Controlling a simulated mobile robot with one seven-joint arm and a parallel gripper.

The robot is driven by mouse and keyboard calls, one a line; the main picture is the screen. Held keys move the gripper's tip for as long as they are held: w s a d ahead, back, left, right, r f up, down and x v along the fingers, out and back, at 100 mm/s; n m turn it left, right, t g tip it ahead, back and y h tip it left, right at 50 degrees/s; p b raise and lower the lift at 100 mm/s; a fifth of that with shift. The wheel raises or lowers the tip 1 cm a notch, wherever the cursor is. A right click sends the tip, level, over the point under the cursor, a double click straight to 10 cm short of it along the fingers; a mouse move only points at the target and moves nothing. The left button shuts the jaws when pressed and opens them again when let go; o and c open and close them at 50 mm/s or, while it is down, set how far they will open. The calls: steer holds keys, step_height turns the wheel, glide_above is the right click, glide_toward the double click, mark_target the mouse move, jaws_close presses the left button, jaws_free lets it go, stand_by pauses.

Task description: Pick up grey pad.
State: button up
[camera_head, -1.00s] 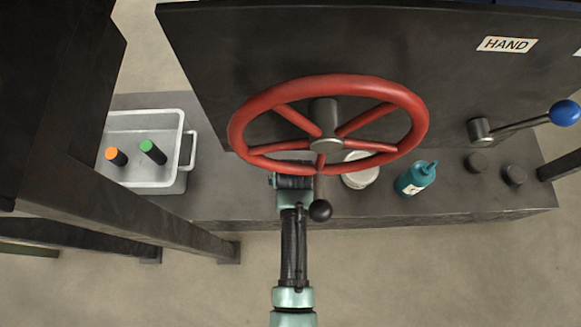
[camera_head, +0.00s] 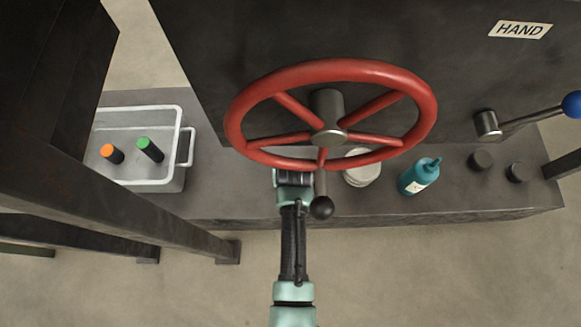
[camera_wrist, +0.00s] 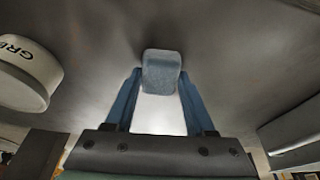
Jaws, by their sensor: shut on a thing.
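The grey pad (camera_wrist: 162,72) shows in the wrist view as a small blue-grey block with rounded corners. It sits between the tips of the two blue fingers of my gripper (camera_wrist: 160,84), which is shut on it. Dark bench surface shows around the pad; I cannot tell whether the pad touches it. In the head view my gripper (camera_head: 292,179) is over the bench, just below the red wheel's lower rim, and the pad is hidden there.
A red handwheel (camera_head: 408,150) and a black-knobbed handle (camera_head: 321,207) are close to my arm. A white round tin (camera_head: 362,168) and teal bottle (camera_head: 418,178) stand right. A grey tray (camera_head: 150,185) with two dark cylinders stands left. A blue-knobbed lever (camera_head: 535,115) is far right.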

steer(key=shift+r, duration=0.1)
steer(key=shift+r+p, duration=0.4)
steer(key=shift+p, duration=0.1)
steer(key=s+p, duration=0.8)
steer(key=s, duration=1)
steer(key=shift+r+p, duration=0.25)
steer(key=shift+p, duration=0.05)
steer(key=o, duration=0.7)
steer(key=c, duration=0.6)
